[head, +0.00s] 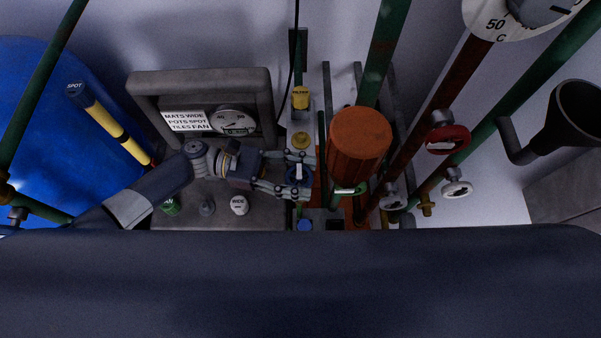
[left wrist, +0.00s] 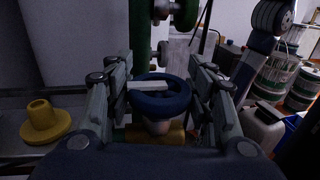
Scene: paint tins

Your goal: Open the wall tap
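A blue handwheel tap (head: 300,174) with a pale bar across it sits among the pipes in the middle of the head view. In the left wrist view the blue wheel (left wrist: 160,104) faces me above a brass-coloured body. My left gripper (head: 298,173) reaches in from the left, its fingers apart on either side of the wheel. In the left wrist view the left gripper (left wrist: 160,90) shows narrow gaps between fingers and rim; I cannot tell whether any finger touches. My right gripper is in neither view.
Right of my left gripper stand an orange cylinder (head: 358,145) and a green wheel (head: 350,189). Farther right are a red wheel (head: 447,139), a white wheel (head: 457,188) and a dark funnel (head: 575,118). A grey framed panel with a gauge (head: 233,121) stands behind my left arm.

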